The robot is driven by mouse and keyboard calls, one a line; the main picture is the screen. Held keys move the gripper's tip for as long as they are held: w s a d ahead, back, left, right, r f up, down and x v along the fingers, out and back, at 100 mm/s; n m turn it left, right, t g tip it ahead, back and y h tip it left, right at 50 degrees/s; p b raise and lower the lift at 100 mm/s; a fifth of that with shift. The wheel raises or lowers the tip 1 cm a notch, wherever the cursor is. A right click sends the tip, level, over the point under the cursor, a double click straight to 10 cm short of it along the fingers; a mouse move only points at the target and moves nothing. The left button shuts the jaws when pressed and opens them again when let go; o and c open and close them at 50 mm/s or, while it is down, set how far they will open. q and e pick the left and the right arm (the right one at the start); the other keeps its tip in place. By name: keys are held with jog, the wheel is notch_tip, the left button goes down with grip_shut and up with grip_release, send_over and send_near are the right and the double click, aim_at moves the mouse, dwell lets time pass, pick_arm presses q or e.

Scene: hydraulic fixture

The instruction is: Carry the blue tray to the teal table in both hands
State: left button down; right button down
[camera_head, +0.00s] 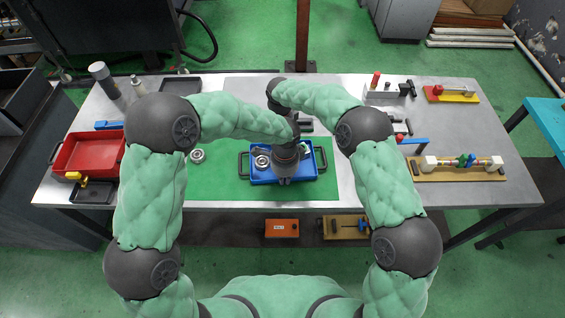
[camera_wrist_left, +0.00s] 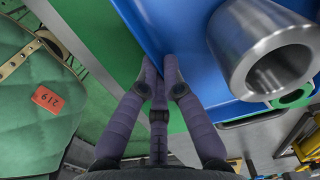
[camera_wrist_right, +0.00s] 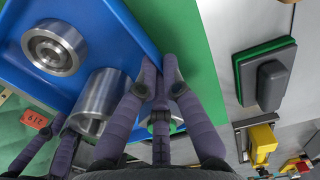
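The blue tray (camera_head: 260,178), with a black handle at each end, is over the green mat on the grey bench. It holds a steel ring (camera_wrist_right: 55,47), a steel cylinder (camera_wrist_left: 265,50) and a green-rimmed part. My left gripper (camera_head: 285,170) is at the tray's near long side; in the left wrist view its fingers (camera_wrist_left: 158,68) are close together across the blue wall. My right gripper (camera_wrist_right: 161,68) is likewise closed across the far wall. My forearms hide part of the tray and the right fingertips in the head view. The teal table (camera_head: 549,115) stands at the right edge.
A red bin (camera_head: 92,152) stands left on the bench, and a loose bearing (camera_head: 197,156) lies left of the tray. Fixtures on a wooden board (camera_head: 460,172) and a grey block (camera_head: 385,95) occupy the right. A floor gap separates the bench from the teal table.

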pick_arm(q)
jog(key=shift+r, duration=0.2)
pick_arm(e)
jog(key=shift+w+r, duration=0.1)
jog(key=shift+r, duration=0.15)
